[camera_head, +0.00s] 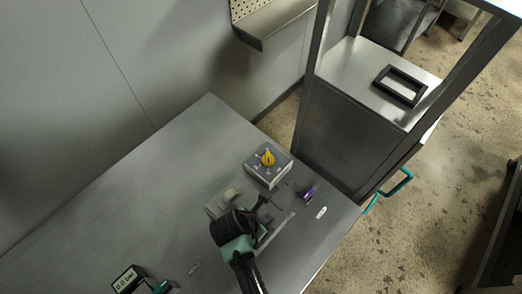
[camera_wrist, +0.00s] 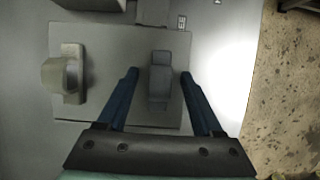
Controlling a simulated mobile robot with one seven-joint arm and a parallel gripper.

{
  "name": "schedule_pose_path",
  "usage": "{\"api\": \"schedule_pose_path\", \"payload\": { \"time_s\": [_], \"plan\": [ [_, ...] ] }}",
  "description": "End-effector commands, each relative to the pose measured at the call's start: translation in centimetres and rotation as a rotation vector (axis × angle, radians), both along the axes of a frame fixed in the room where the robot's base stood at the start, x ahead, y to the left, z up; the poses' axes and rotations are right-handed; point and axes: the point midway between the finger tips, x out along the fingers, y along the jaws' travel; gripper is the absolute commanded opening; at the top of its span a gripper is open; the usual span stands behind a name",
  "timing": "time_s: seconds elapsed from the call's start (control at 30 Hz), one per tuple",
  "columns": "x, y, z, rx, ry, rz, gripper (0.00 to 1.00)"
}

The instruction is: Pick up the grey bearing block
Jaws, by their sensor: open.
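A grey block (camera_wrist: 160,80), which looks like the bearing block, is upright in the picture on a flat grey plate (camera_wrist: 105,45) in the wrist view. My gripper (camera_wrist: 159,74) is open, with one blue finger on each side of this block and visible gaps to both. I cannot tell how far the fingertips are above the plate. In the head view my gripper (camera_head: 272,212) is over the worktop, and my arm partly hides the plate and the block there.
A paler rounded part (camera_wrist: 66,75) is on the plate's left; it also shows in the head view (camera_head: 230,195). A box with a yellow knob (camera_head: 267,158) stands behind. A pressure display (camera_head: 126,280) is at front left. The worktop's left (camera_head: 130,190) is clear.

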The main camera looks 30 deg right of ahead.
Motion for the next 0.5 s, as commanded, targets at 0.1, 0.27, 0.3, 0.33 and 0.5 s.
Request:
{"api": "schedule_pose_path", "payload": {
  "time_s": [0.1, 0.27, 0.3, 0.33, 0.5],
  "plan": [
    [-0.01, 0.00, 0.02, 0.000, 0.000, 0.000, 0.68],
    [-0.02, 0.00, 0.03, 0.000, 0.000, 0.000, 0.39],
    [-0.02, 0.00, 0.03, 0.000, 0.001, 0.000, 0.32],
    [-0.02, 0.00, 0.03, 0.000, 0.001, 0.000, 0.26],
    [-0.03, 0.00, 0.04, 0.000, 0.001, 0.000, 0.00]
  ]
}}
